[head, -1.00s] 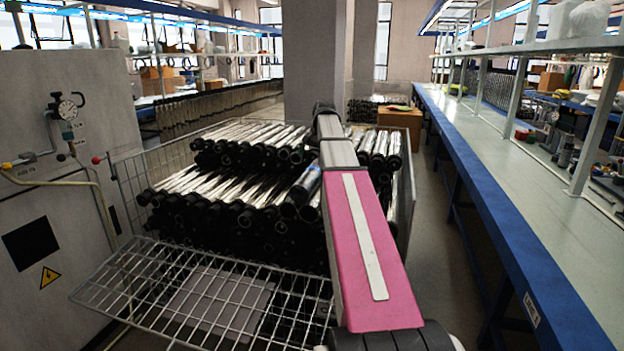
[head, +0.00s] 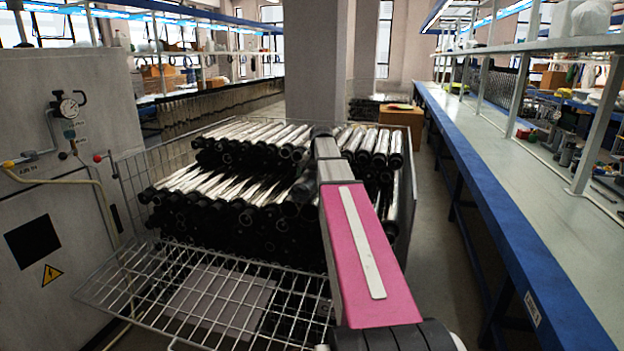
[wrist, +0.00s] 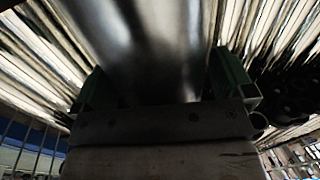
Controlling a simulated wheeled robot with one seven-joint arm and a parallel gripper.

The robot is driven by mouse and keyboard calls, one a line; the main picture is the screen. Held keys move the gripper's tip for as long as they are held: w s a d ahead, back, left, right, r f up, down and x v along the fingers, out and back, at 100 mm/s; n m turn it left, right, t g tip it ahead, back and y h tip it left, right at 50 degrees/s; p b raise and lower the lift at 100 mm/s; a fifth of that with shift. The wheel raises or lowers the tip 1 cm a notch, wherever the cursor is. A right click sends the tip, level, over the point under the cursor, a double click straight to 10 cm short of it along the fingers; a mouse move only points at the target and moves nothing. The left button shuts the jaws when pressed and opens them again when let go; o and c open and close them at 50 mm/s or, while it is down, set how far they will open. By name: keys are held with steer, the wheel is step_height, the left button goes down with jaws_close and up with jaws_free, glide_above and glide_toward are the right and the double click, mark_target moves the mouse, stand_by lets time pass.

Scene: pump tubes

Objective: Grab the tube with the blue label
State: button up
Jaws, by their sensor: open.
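Many metallic tubes with black ends (head: 225,190) lie stacked in a wire basket (head: 128,200) in the head view. No blue label can be made out now; my pink arm covers part of the stack. In the wrist view, my gripper (wrist: 160,72) is open, with one green finger on each side. A large, smooth grey tube (wrist: 150,45) fills the space between and beyond the fingers, very close to the camera. I cannot tell whether the fingers touch it, and its label is not visible. The gripper is hidden in the head view.
The basket's lowered front grid (head: 215,305) is in front of the stack. A white cabinet (head: 90,240) with a gauge stands on the left. A long blue-edged bench (head: 500,150) runs along the right, with a clear aisle beside it. A grey pillar (head: 315,70) rises behind.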

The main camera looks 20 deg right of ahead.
steer(key=shift+c, duration=0.3)
steer(key=c, duration=1)
steer(key=shift+c, duration=1.1)
steer(key=shift+r, duration=0.15)
